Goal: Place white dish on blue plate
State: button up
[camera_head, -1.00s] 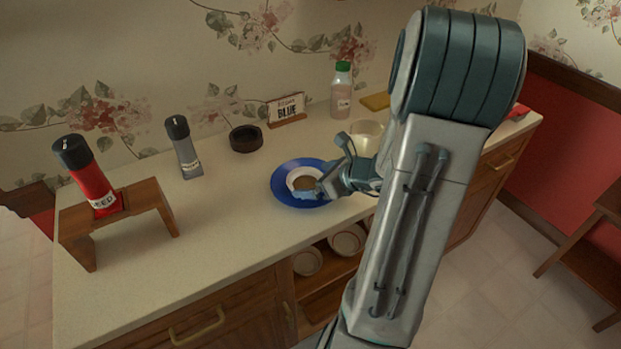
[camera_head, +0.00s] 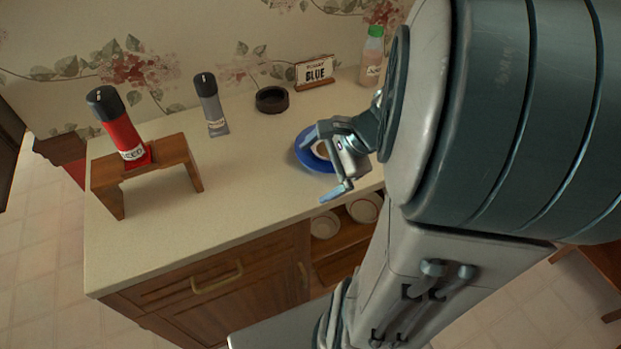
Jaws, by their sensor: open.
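The blue plate (camera_head: 303,155) lies on the countertop, partly covered by my gripper. The white dish (camera_head: 318,151) shows only as a small part on the blue plate, between my gripper's fingers and the plate in the picture; the rest of it is hidden. My gripper (camera_head: 325,167) is open, with its two fingers spread apart, and appears above the plate and dish. I see nothing held between the fingers.
A red bottle (camera_head: 122,133) stands on a small wooden stand (camera_head: 190,165) at the left. A grey bottle (camera_head: 210,103), a dark round bowl (camera_head: 271,100), a sign (camera_head: 314,72) and a green-capped bottle (camera_head: 372,58) stand behind. The front left countertop (camera_head: 200,222) is clear.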

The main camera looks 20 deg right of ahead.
jog(key=s+a+r+n+g+h, duration=0.1)
jog(key=s+a+r+n+h, duration=0.3)
jog(key=n, duration=1.3)
jog(key=shift+s+a+n+h, duration=0.3)
jog(key=shift+s+a+h, duration=0.45)
jog(key=shift+s, duration=0.3)
jog(key=shift+d+r, duration=0.1)
